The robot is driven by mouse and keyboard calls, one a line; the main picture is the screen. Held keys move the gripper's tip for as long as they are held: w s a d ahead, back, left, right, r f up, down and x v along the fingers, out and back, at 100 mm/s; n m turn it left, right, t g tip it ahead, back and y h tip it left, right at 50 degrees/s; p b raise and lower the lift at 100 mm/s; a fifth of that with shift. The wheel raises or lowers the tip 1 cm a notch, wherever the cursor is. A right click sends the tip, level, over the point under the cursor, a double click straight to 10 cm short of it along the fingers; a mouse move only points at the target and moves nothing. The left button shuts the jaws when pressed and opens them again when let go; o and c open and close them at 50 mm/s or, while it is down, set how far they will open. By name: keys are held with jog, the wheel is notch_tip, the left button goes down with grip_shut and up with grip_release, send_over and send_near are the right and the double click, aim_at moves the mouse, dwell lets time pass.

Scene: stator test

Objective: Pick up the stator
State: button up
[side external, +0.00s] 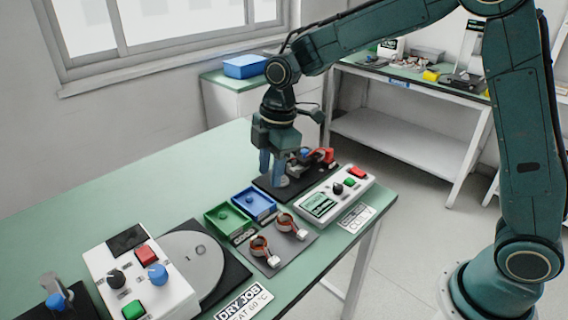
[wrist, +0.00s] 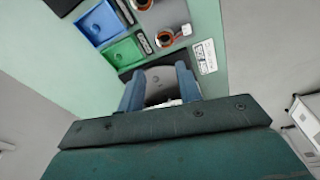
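Two stators, copper-coloured rings with white connectors, lie on a dark mat (side external: 300,246). In the side view one stator (side external: 259,246) is nearer the camera and the other stator (side external: 285,222) is farther back. Both also show in the wrist view, one near the top edge (wrist: 142,4) and one (wrist: 165,38) just below it. My gripper (side external: 272,181) points down, and its blue fingers overlap the black fixture plate in the side view. In the wrist view my gripper (wrist: 160,88) has its fingers spread, with no stator visible between them. Its exact height is unclear.
A green bin (side external: 228,222) and a blue bin (side external: 255,204) stand beside the mat. A white tester box (side external: 335,197) is at the right. A grey disc (side external: 185,270) and a white control box (side external: 125,265) are at the left.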

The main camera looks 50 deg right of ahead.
notch_tip(320, 180, down, 6)
jog(key=w+a+n, duration=0.2)
jog(key=w, duration=0.1)
jog(key=shift+a+r+n+g, duration=0.2)
jog(key=shift+a+n+g, duration=0.1)
jog(key=shift+g, duration=0.1)
send_near(264, 251)
jog(key=shift+w+d+f, duration=0.1)
jog(key=shift+w+f, duration=0.8)
jog(key=shift+w, duration=0.35)
jog(key=shift+w+f, duration=0.85)
jog(key=shift+w, duration=0.35)
jog(key=shift+s+a+f, duration=0.1)
jog(key=shift+f, duration=1.2)
jog(key=shift+a+f, duration=0.1)
jog(key=shift+f, duration=1.15)
grip_shut()
